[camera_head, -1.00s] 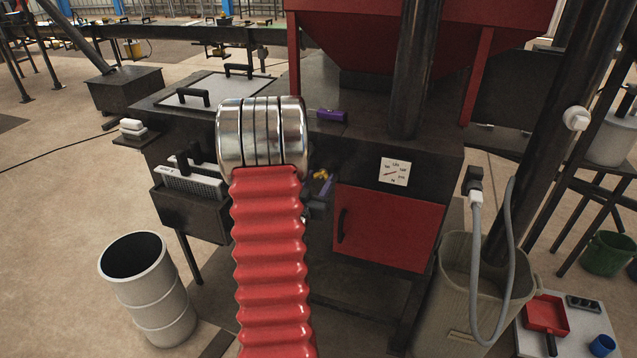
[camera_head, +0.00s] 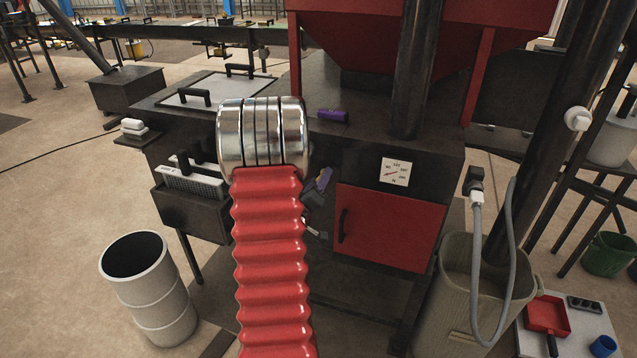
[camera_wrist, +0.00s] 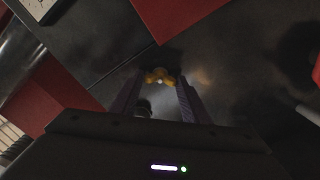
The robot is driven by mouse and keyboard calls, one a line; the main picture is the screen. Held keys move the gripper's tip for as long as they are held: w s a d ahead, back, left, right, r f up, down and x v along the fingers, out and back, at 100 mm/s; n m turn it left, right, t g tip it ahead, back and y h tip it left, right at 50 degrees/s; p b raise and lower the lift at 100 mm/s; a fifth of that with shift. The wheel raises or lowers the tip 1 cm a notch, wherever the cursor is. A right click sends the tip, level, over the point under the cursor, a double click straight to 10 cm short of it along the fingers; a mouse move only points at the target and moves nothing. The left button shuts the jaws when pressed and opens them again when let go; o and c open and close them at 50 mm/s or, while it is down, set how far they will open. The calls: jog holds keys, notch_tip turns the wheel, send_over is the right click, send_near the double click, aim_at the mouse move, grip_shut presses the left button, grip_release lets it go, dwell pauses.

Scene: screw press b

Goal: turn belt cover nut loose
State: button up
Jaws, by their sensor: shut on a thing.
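The belt cover nut, a yellow winged nut with a pale centre (camera_wrist: 160,76), sits on the dark machine panel in the wrist view. My gripper (camera_wrist: 160,82) has its two purple fingers around the nut, one on each side, shut on it. In the head view my gripper (camera_head: 323,180) shows only in part, to the right of my red ribbed arm, at the press's dark front. The nut cannot be made out there.
A red door (camera_head: 390,228) with a black handle and a white dial (camera_head: 395,172) are right of my gripper. A purple-handled item (camera_head: 332,115) lies on the press top. A grey barrel (camera_head: 150,288) stands at lower left, and a bin (camera_head: 470,300) at lower right.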

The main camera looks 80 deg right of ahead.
jog(key=shift+w+n, duration=0.2)
jog(key=shift+n, duration=0.1)
jog(key=o, duration=1)
jog(key=shift+o, duration=0.2)
jog(key=shift+s, duration=0.1)
jog(key=shift+a, duration=0.15)
jog(key=w+a, duration=0.1)
jog(key=a, duration=1.2)
jog(key=shift+w+a, duration=0.2)
jog(key=shift+a, duration=0.05)
jog(key=shift+f, duration=0.1)
